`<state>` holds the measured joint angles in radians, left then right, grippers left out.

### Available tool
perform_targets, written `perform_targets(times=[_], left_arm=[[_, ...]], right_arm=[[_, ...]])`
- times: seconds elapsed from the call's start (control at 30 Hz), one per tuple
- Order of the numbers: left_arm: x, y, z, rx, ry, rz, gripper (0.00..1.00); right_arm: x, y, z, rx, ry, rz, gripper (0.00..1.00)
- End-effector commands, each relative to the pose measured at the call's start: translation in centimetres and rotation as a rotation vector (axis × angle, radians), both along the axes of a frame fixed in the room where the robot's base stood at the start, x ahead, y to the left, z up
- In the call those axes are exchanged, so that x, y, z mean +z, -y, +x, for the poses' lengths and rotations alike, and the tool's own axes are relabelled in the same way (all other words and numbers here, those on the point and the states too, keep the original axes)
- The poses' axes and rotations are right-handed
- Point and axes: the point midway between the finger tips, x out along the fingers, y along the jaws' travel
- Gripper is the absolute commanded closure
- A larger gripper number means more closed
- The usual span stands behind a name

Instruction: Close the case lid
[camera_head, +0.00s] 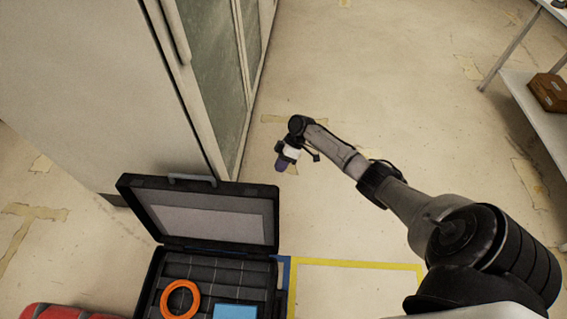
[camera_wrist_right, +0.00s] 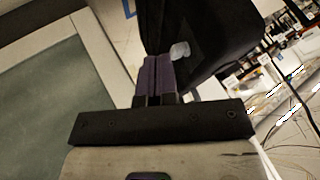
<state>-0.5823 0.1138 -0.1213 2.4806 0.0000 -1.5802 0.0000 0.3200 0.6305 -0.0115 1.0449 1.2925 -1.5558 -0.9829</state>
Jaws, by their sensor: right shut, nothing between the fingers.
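The black case (camera_head: 151,285) stands open at the bottom of the head view. Its lid (camera_head: 128,192) is raised at the far side, with a grey panel inside and a grey handle (camera_head: 192,178) on its top edge. My right gripper (camera_head: 281,164) is shut and empty, beyond the lid's upper right corner and apart from it in the head view. In the right wrist view, its purple fingers (camera_wrist_right: 159,76) are together in front of a large black shape, which seems to be the lid; whether they touch cannot be told. My left gripper is out of view.
An orange ring (camera_head: 167,302) and a blue item (camera_head: 236,313) lie in the case. A tall cabinet (camera_head: 110,90) stands behind it to the left. A shelf (camera_head: 520,95) with a brown box (camera_head: 548,92) is at right. The floor between is clear.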

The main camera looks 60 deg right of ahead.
Motion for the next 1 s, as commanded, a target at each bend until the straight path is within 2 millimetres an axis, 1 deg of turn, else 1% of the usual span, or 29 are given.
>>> perform_targets(times=[0.03,0.27,0.37,0.6,0.8,1.0], left_arm=[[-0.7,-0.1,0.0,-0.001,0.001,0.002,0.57],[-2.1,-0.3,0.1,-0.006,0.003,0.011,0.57],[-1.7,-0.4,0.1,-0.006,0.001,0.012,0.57],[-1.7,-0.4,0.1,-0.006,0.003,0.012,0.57],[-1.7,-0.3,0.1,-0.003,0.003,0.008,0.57],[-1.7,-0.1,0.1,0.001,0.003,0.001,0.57]], right_arm=[[-1.3,-0.8,0.1,0.002,-0.002,0.002,1.00],[-4.6,-3.6,0.6,0.001,-0.002,0.001,1.00],[-4.1,-4.5,0.0,0.002,0.000,-0.003,1.00],[-3.7,-6.3,-1.0,0.001,-0.001,-0.001,1.00],[-3.6,-6.8,-1.3,0.000,-0.002,-0.001,1.00],[-3.5,-6.9,-1.4,0.000,-0.002,-0.001,1.00]])
